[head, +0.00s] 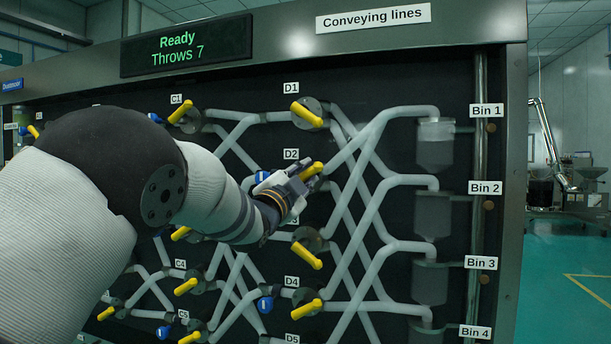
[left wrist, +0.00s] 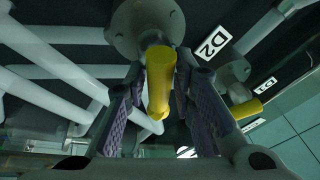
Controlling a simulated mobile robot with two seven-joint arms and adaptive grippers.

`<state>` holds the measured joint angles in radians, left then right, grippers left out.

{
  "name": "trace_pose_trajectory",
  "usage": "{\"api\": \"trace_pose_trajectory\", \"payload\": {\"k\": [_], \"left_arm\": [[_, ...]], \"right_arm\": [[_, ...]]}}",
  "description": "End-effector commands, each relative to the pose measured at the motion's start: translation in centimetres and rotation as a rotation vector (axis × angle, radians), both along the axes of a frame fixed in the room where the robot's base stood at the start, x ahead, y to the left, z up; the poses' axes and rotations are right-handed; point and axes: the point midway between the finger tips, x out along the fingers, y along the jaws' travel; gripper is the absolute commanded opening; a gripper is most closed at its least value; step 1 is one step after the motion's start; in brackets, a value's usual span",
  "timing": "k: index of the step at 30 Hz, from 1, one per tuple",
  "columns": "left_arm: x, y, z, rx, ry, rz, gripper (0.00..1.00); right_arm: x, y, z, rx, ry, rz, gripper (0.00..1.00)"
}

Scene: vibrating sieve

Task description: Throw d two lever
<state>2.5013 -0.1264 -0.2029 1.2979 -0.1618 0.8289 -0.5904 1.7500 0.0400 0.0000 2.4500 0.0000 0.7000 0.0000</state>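The yellow D2 lever (head: 312,171) sits beside its label D2 (head: 290,154) on the dark panel, its handle slanting from lower left to upper right. My left gripper (head: 302,181) is at this lever and covers part of it. In the left wrist view the yellow lever (left wrist: 160,80) stands between the two fingers of my left gripper (left wrist: 161,85), with its round grey hub behind. The fingers are spread on either side of it, with narrow gaps that look free of contact. My right gripper is in neither view.
Other yellow levers are close by: D1 (head: 307,114) above, one (head: 307,255) below, and D4 (head: 308,308) lower. Pale pipes run to bins at right. A sign (head: 186,47) reads "Ready, Throws 7". My left arm hides much of the panel's left part.

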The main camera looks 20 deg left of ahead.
Motion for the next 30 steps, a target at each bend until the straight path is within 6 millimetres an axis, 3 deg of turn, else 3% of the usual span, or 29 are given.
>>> {"api": "trace_pose_trajectory", "payload": {"k": [11, 14, 24, 30], "left_arm": [[-0.3, 0.0, -0.1, 0.003, -0.001, -0.001, 0.36], [-1.7, 0.2, -0.5, 0.005, 0.000, -0.001, 0.36], [-9.3, 1.4, -3.1, 0.003, 0.001, 0.001, 0.36], [-11.2, 1.7, -3.8, 0.002, 0.001, 0.001, 0.36]], "right_arm": [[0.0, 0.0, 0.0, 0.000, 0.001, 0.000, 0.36], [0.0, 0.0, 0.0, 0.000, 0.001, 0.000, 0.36], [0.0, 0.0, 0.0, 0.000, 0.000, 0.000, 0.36], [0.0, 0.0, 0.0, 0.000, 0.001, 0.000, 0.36]]}}
